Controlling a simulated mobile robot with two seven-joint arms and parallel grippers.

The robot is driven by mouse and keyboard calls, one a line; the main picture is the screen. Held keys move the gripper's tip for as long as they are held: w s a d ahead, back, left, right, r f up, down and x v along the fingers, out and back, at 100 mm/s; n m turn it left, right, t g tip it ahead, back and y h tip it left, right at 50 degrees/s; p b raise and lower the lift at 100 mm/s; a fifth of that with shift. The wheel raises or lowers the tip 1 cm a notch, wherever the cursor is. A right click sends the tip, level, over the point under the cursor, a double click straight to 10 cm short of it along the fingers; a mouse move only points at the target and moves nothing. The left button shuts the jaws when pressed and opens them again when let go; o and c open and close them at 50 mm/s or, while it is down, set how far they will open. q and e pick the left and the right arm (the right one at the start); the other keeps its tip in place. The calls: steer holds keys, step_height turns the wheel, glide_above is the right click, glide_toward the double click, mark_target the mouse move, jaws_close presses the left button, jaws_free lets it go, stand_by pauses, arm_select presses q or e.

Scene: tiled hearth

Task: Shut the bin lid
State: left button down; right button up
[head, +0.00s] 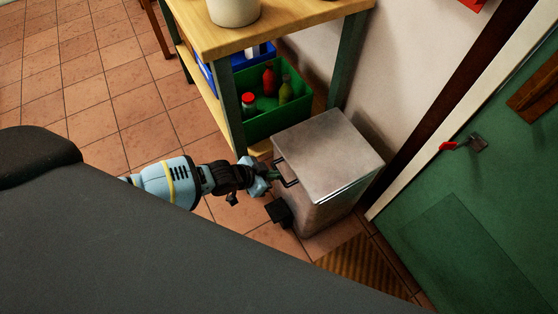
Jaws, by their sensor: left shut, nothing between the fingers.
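A metal bin (325,213) stands on the tiled floor beside a wooden shelf unit. Its flat grey lid (327,155) lies over the top, with a thin gap or seam showing along its front right edge; I cannot tell whether it is fully down. A dark handle (287,173) sits on the lid's left edge, and a black pedal (278,212) sticks out low on the left side. My left gripper (268,176) is shut and empty, at or very near the handle; I cannot tell whether it touches. My right gripper is not in view.
The wooden shelf unit (290,25) stands behind the bin, holding a green crate (275,122) with bottles. A green door (480,190) with a red handle is at the right. A brown mat (365,268) lies in front of the bin. Open floor (100,90) lies left.

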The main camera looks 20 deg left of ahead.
arm_select(q)
steer(key=shift+f, duration=0.1)
stand_by(0.4)
steer(key=w+r+p+v, duration=0.1)
steer(key=p+v, duration=0.5)
steer(key=v, duration=0.7)
steer(key=shift+d+r, duration=0.15)
steer(key=shift+d, duration=0.1)
